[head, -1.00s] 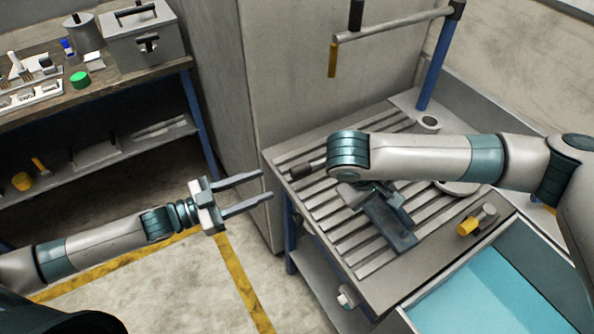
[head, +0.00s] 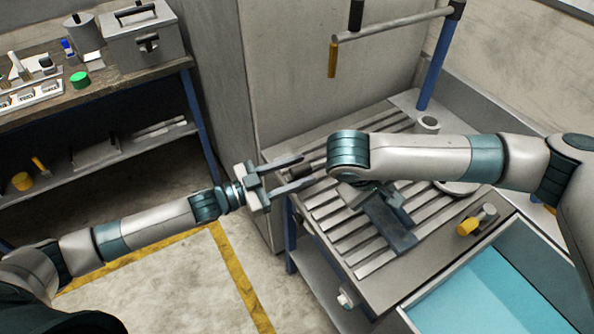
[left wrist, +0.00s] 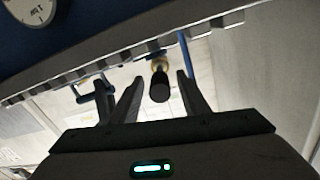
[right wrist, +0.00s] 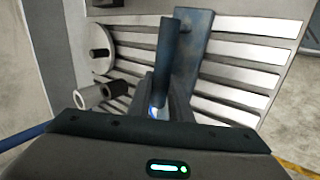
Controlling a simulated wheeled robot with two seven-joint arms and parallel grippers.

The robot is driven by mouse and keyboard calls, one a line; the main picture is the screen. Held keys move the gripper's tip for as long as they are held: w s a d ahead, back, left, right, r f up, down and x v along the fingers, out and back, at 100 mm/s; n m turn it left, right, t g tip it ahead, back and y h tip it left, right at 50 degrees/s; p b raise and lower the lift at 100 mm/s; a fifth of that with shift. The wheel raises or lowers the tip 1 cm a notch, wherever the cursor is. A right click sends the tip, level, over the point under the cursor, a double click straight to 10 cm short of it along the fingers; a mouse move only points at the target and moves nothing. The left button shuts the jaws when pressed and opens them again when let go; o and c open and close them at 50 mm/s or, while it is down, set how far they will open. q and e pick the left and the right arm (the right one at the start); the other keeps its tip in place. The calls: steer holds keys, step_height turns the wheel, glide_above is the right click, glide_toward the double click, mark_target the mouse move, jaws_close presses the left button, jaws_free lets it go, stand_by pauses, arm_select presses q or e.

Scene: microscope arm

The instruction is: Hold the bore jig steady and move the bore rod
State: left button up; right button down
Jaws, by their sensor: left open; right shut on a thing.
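The bore rod (head: 299,171) shows its dark handle end past the left edge of the slotted table. In the left wrist view the rod's round black end (left wrist: 160,88) points at the camera, with a gold ring behind it. My left gripper (head: 313,167) is open, its fingers on either side of the rod end. The dark blue-grey bore jig (head: 392,228) lies on the slotted table. My right gripper (right wrist: 165,98) is shut on the jig's upright blue part (right wrist: 171,52). My right arm hides that grip and the rod's far part in the head view.
An open drawer with a blue floor (head: 490,295) is at the front right. A rail with a hanging tool (head: 333,60) stands behind. A cluttered bench (head: 120,80) is at the left.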

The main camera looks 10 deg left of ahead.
arm_select(q)
jaws_close()
steer(key=x, duration=0.7)
steer(key=shift+a, duration=0.1)
arm_select(e)
steer(key=shift+a, duration=0.1)
arm_select(q)
jaws_free()
steer(key=shift+s, duration=0.1)
steer(key=v, duration=1.1)
steer(key=shift+s+a, duration=0.25)
steer(key=shift+a, duration=0.05)
